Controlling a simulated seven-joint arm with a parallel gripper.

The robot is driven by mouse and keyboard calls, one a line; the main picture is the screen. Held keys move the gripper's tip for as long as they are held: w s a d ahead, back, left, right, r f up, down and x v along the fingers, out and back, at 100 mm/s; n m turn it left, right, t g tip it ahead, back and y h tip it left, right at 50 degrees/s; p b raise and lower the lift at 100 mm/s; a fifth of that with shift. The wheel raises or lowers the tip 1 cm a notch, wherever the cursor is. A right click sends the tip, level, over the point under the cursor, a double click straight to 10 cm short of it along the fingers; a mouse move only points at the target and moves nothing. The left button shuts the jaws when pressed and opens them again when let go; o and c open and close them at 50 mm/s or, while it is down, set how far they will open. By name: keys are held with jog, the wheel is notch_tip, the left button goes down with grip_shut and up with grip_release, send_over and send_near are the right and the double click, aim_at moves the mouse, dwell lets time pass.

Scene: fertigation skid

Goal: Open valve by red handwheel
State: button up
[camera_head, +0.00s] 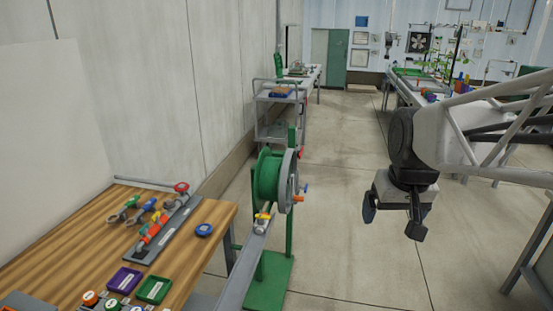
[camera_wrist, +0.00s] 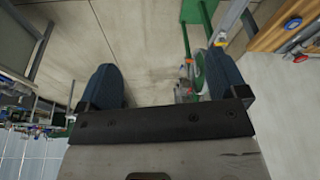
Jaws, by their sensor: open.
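A red handwheel (camera_head: 181,187) sits at the far end of a grey mounting plate (camera_head: 180,222) on the wooden bench at the left in the head view. In the wrist view a small red wheel shape (camera_wrist: 300,58) shows at the upper right, near the bench edge. An orange-red fitting (camera_head: 150,233) lies along the same plate. My gripper (camera_head: 394,212) hangs open and empty over the floor at the right, well apart from the bench. Its two blue fingers show spread in the wrist view (camera_wrist: 157,88).
A green hose reel (camera_head: 268,177) on a green stand rises between the bench and my gripper, with a grey rail (camera_head: 245,262) before it. Wrenches (camera_head: 125,208), a blue disc (camera_head: 204,230) and purple (camera_head: 125,279) and green (camera_head: 154,290) trays lie on the bench (camera_head: 50,249). The middle floor is clear.

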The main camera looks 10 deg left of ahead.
jog(key=w+a+n, duration=0.3)
jog(key=w+a, duration=1.1)
jog(key=w, duration=0.1)
jog(key=n+y, duration=0.3)
jog(key=n, duration=0.3)
send_near(181, 185)
jog(key=shift+w+a+f+g, duration=0.1)
jog(key=shift+w+f+g, duration=0.1)
jog(key=shift+f, duration=0.2)
jog(key=shift+w+a+f+g, duration=0.1)
jog(key=shift+w+f, duration=0.05)
jog(key=shift+f, duration=0.25)
jog(key=shift+f, duration=0.1)
jog(key=shift+x, duration=3.85)
